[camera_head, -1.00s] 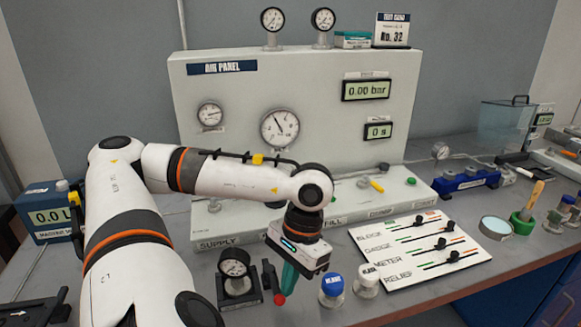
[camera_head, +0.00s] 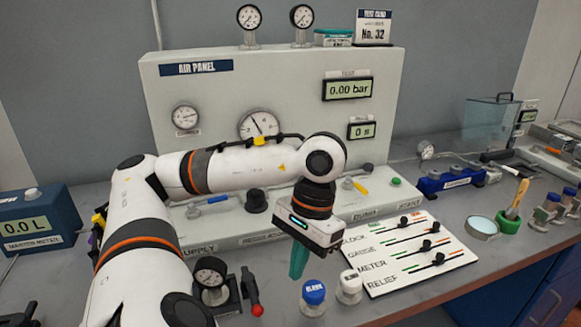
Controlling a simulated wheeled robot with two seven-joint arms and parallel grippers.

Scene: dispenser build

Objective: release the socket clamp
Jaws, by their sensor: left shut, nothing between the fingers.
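The socket clamp is a black lever (camera_head: 249,286) with a red tip (camera_head: 257,310), beside a black socket at the front of the bench. The lever stands roughly upright, its red tip low at the front. A small round gauge (camera_head: 211,272) with a white dial sits upright in the socket. My left gripper (camera_head: 297,273) has teal fingers pointing down, shut and empty. In the picture it is right of the lever and apart from it, close above the blue-capped piece. My right gripper is not in view.
A blue-capped piece (camera_head: 314,292) and a white-capped piece (camera_head: 349,285) stand right of the clamp. A white slider board (camera_head: 415,252) lies farther right. The air panel (camera_head: 290,85) rises behind. A blue meter box (camera_head: 35,222) is at left.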

